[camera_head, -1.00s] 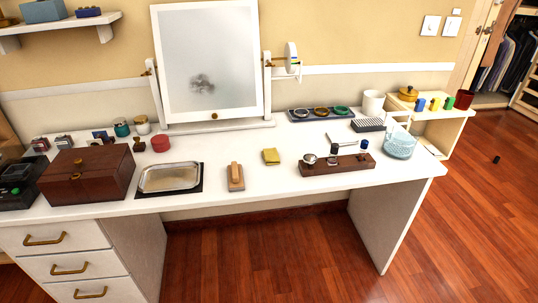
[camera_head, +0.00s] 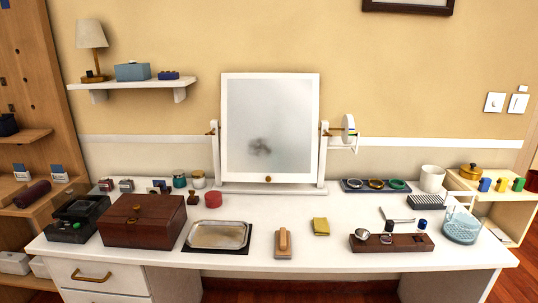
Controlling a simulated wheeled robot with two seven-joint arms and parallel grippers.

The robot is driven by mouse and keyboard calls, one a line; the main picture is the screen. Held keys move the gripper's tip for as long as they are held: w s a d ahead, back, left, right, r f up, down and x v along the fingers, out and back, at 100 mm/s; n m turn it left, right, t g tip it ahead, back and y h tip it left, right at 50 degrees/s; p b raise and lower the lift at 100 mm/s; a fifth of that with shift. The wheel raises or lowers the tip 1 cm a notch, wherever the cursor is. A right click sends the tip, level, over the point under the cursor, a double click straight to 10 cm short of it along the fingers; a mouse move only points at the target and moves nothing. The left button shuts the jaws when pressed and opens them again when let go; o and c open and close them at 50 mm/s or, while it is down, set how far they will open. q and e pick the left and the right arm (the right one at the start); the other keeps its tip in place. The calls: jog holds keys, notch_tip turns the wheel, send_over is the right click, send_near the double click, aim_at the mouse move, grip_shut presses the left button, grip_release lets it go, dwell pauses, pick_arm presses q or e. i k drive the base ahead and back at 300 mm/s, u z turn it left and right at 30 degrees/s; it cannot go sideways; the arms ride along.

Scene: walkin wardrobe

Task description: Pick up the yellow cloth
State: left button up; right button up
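The yellow cloth (camera_head: 321,227) lies as a small folded square on the white dressing table (camera_head: 345,259), right of the middle. It sits between a wooden-backed brush (camera_head: 283,242) on its left and a dark wooden stand (camera_head: 408,243) on its right. It touches neither, and its top is uncovered. Neither of my grippers shows in the head view.
A white-framed mirror (camera_head: 269,127) stands behind the cloth. A metal tray (camera_head: 219,235) and a wooden box (camera_head: 143,220) are to the left. Bare tabletop lies around the cloth.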

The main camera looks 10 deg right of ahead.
aim_at(321, 226)
jog(key=z, duration=0.15)
jog(key=i, duration=1.15)
jog(key=z, duration=0.35)
